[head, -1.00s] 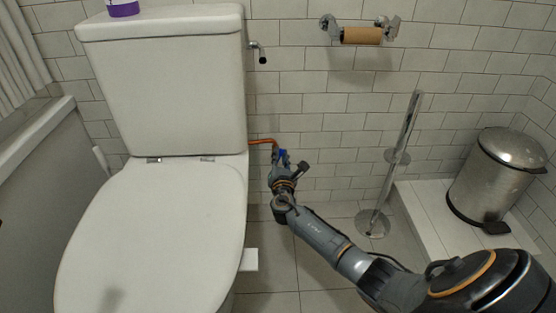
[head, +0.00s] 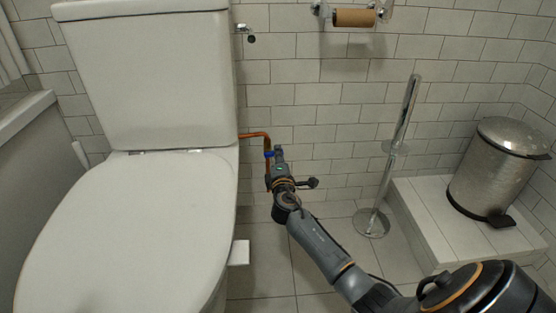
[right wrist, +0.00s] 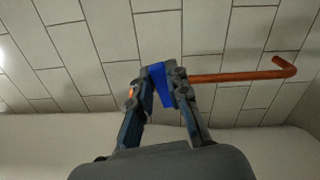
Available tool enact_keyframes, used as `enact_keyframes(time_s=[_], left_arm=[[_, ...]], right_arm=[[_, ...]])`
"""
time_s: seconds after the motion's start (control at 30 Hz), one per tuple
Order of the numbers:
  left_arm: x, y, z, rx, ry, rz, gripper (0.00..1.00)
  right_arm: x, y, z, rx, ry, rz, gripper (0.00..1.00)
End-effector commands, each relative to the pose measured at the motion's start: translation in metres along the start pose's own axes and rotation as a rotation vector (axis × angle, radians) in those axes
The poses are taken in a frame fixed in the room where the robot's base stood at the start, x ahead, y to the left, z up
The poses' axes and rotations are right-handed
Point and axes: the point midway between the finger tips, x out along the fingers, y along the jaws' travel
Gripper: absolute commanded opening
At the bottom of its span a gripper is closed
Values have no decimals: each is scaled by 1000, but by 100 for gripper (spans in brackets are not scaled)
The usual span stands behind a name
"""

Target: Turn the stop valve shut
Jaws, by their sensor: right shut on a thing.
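The stop valve has a blue handle (head: 268,154) on a copper pipe (head: 256,135) that runs from the toilet's right side near the tiled wall. In the right wrist view the blue handle (right wrist: 160,84) sits between my fingers, and the copper pipe (right wrist: 235,76) runs off to the right. My right gripper (head: 277,156) is at the valve; in the right wrist view its fingers (right wrist: 163,80) are closed on the blue handle. The gripper hides part of the valve body. My left gripper is not in view.
The white toilet (head: 140,80) stands close on the left of the valve. A chrome stand (head: 400,140) and a metal pedal bin (head: 497,165) on a tiled step are to the right. A paper roll holder (head: 353,17) is on the wall above. Floor between toilet and stand is clear.

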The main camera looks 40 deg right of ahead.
Motion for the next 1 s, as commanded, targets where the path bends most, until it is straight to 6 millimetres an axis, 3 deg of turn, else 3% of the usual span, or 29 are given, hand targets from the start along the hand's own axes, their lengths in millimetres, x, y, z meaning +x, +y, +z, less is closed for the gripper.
enact_keyframes(time_s=[0.4,0.97,1.0], left_arm=[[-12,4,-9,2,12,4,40],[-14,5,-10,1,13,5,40],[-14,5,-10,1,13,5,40]], right_arm=[[-1,-10,-2,202,0,-4,0],[-1,-10,-2,235,1,-5,0],[-1,-10,-2,234,1,-5,18]])
